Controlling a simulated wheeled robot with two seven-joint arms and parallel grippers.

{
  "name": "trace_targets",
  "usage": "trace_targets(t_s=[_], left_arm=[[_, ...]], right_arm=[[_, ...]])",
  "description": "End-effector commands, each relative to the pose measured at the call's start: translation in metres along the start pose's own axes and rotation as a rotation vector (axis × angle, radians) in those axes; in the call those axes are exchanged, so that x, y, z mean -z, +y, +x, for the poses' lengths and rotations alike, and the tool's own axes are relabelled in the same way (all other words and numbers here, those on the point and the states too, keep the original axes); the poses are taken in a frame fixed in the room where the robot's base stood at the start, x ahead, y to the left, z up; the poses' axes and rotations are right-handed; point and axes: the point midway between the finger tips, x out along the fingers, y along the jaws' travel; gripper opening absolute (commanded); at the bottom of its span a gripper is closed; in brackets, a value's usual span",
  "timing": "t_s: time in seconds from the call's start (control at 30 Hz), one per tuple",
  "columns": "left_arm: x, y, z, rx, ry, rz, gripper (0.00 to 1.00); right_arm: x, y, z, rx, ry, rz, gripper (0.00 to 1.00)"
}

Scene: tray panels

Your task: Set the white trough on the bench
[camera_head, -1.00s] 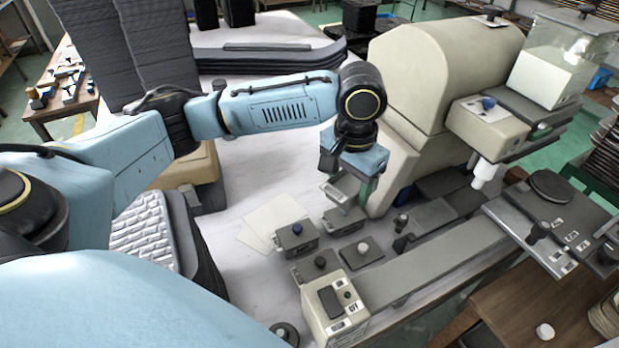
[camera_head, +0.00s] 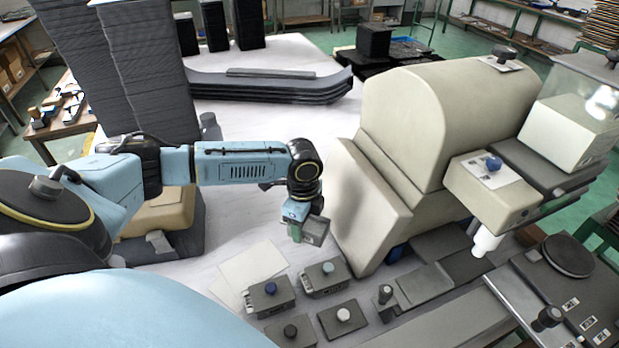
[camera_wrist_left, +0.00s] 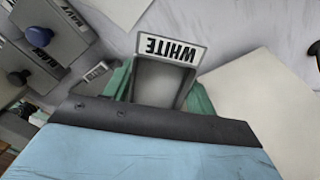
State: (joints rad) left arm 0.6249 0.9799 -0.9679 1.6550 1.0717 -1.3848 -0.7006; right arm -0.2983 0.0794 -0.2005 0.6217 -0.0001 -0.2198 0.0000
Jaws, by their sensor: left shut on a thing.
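The white trough (camera_head: 316,231) is a small grey open trough. Its pale label reads WHITE in the left wrist view (camera_wrist_left: 168,48). My left gripper (camera_head: 304,229) is shut on it, and the green fingers lie on either side of it in the left wrist view (camera_wrist_left: 160,85). The gripper points down over the white bench top (camera_head: 235,225), left of the beige machine. The trough seems to hang above the bench; the gap under it is hard to judge. My right gripper is in neither view.
Pale sheets (camera_head: 252,266) lie on the bench just below the trough. Grey boxes with a blue knob (camera_head: 268,296) and a pale knob (camera_head: 326,279) sit nearer me. The beige machine (camera_head: 425,120) stands to the right.

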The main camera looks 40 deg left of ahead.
Motion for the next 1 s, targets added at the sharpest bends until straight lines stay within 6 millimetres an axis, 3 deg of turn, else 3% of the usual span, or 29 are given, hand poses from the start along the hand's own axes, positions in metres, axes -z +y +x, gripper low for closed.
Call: trace_targets(t_s=[0.1,0.37,0.57,0.97,1.0], left_arm=[[0.001,0.001,0.025,-0.003,0.001,-0.002,0.25],[0.001,0.000,0.047,0.000,0.002,-0.002,0.25],[0.001,0.000,0.075,-0.002,0.001,-0.004,0.25],[0.001,0.000,0.081,0.000,0.001,-0.003,0.25],[0.001,0.000,0.080,0.000,0.000,-0.003,0.61]], right_arm=[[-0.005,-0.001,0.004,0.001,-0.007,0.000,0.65],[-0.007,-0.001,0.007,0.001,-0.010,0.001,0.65],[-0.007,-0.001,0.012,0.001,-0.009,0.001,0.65],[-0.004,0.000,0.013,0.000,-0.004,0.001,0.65],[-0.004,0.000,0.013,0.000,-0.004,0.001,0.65]])
